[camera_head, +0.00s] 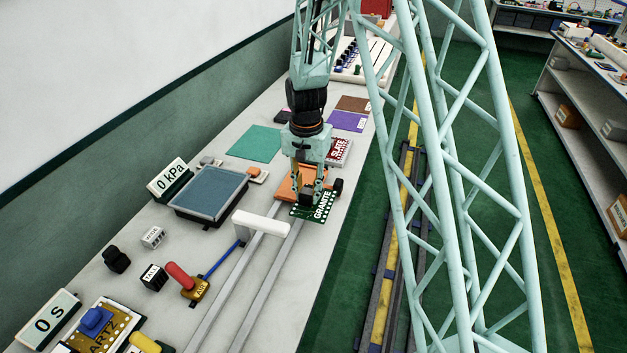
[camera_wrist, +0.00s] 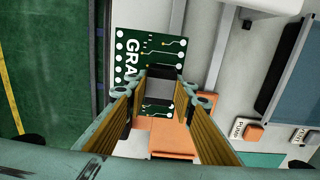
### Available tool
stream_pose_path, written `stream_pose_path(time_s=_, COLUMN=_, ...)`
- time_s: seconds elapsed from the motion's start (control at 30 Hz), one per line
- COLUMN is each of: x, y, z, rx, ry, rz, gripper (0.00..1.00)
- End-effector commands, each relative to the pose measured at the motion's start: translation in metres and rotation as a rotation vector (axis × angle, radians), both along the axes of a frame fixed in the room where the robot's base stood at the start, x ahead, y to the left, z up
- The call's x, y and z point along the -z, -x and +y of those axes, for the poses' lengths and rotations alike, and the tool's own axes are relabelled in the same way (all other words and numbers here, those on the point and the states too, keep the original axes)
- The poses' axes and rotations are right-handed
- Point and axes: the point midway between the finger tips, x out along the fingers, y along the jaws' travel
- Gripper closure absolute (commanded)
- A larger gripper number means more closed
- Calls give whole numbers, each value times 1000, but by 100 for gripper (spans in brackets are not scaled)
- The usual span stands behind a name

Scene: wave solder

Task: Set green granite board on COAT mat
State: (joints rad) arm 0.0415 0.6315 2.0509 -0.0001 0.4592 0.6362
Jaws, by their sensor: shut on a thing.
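The green granite board (camera_head: 325,210), with white lettering and pale dots, is at the front edge of the bench beside the rails. It also shows in the wrist view (camera_wrist: 133,65). My gripper (camera_head: 307,198) points down and is shut on the board by a grey and black part between its fingertips (camera_wrist: 161,88). Whether the board touches the bench is unclear. An orange mat (camera_wrist: 172,140) lies partly under my gripper. Beyond it are a purple mat (camera_head: 345,121), a brown mat (camera_head: 352,103) and a teal mat (camera_head: 253,143). I cannot read which is the COAT mat.
A red board (camera_head: 341,149) with white print lies just beyond my gripper. A blue-topped tray (camera_head: 208,191) and a 0 kPa display (camera_head: 168,178) stand to the left. Two pale rails (camera_head: 256,262) run along the bench, with a white block (camera_head: 261,223) across them.

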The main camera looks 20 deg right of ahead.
Motion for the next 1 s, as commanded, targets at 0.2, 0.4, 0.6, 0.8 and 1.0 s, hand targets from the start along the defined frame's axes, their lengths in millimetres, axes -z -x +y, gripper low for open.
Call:
stream_pose_path(time_s=0.2, x=0, y=0, z=0, rx=-3, ry=0, rz=0, gripper=94)
stream_pose_path(time_s=0.4, x=-2, y=-3, z=2, rx=-49, ry=0, rz=-1, gripper=94)
stream_pose_path(time_s=0.6, x=-7, y=-7, z=7, rx=-174, ry=0, rz=0, gripper=94)
stream_pose_path(time_s=0.8, x=-14, y=-16, z=15, rx=-356, ry=0, rz=-2, gripper=94)
stream_pose_path(time_s=1.0, x=-21, y=-22, z=22, rx=-532, ry=1, rz=-1, gripper=94)
